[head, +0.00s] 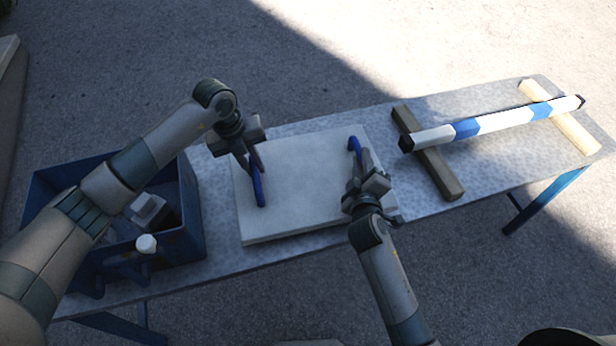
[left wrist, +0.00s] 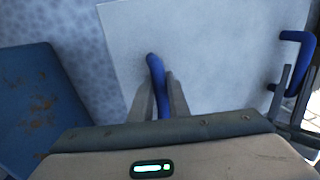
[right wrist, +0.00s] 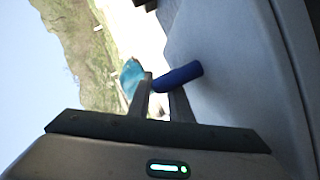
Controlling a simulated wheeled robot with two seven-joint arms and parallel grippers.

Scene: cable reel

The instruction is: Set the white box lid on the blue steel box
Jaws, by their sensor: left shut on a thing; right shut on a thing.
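The white box lid (head: 300,190) is a flat square panel with two blue handles, over the middle of the bench. I cannot tell whether it rests on the bench or hangs just above it. My left gripper (head: 253,165) is shut on its left blue handle (head: 258,187), which shows between the fingers in the left wrist view (left wrist: 156,75). My right gripper (head: 361,172) is shut on its right blue handle (head: 354,145), also seen in the right wrist view (right wrist: 180,76). The blue steel box (head: 190,205) stands open at the bench's left end, partly hidden by my left arm.
Right of the lid, a blue-and-white striped bar (head: 495,121) lies across two wooden blocks, one dark (head: 437,172) and one pale (head: 575,130). The grey bench (head: 400,215) is narrow.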

